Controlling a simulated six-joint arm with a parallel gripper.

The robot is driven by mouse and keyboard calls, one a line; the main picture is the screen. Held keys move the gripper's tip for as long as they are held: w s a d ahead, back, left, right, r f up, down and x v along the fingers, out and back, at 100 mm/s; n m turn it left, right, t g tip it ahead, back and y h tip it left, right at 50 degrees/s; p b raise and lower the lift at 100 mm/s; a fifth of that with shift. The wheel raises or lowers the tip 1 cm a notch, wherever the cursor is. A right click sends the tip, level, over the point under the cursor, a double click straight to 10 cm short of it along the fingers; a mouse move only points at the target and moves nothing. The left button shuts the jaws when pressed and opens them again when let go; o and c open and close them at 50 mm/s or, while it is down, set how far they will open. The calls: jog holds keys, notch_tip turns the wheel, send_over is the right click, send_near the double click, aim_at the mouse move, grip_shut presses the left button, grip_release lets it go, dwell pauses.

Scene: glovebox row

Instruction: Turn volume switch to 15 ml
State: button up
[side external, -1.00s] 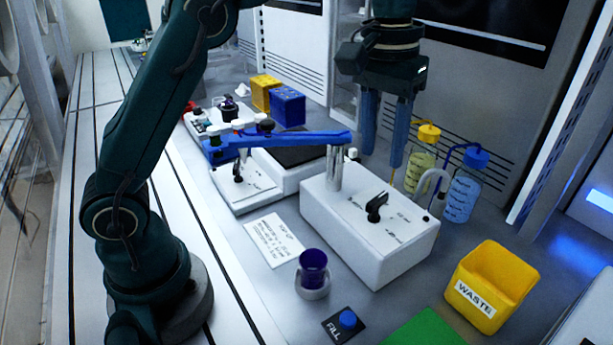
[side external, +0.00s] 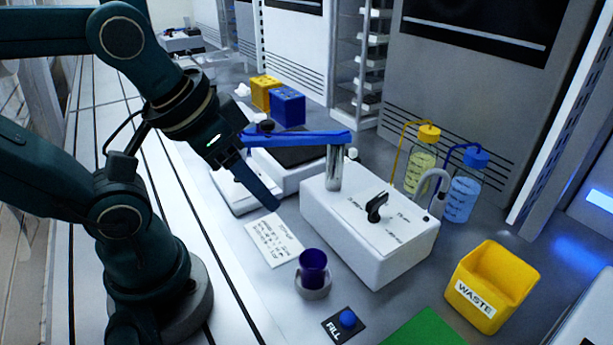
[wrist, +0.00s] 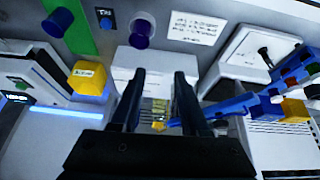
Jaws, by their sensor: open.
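The white dispenser box (side external: 365,235) stands on the bench with a black volume switch (side external: 377,207) on its top. Printed marks surround the switch, too small to read. My gripper (side external: 277,207) is left of the box, tilted down to the right, above the bench near the note card and apart from the switch. In the wrist view my gripper (wrist: 159,78) shows two spread fingers with nothing between them. The white box (wrist: 143,62) lies beyond them, partly covered. The switch cannot be made out there.
A blue arm (side external: 300,139) on a metal post extends left from the box. A purple cup (side external: 313,268), FILL button (side external: 347,318), yellow WASTE bin (side external: 492,287) and note card (side external: 273,238) lie in front. Two bottles (side external: 462,195) stand behind. A second switch (wrist: 264,56) sits on another white device.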

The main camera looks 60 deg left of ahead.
jog(key=w+r+n, duration=0.1)
jog(key=w+r, duration=0.3)
jog(key=r, duration=0.2)
jog(key=g, duration=0.5)
send_over(378, 198)
jog(key=shift+n, duration=0.3)
notch_tip(378, 198, down, 5)
jog(key=shift+w+a+f, duration=0.1)
jog(key=shift+a+f, duration=0.05)
jog(key=shift+f, duration=2.95)
grip_shut()
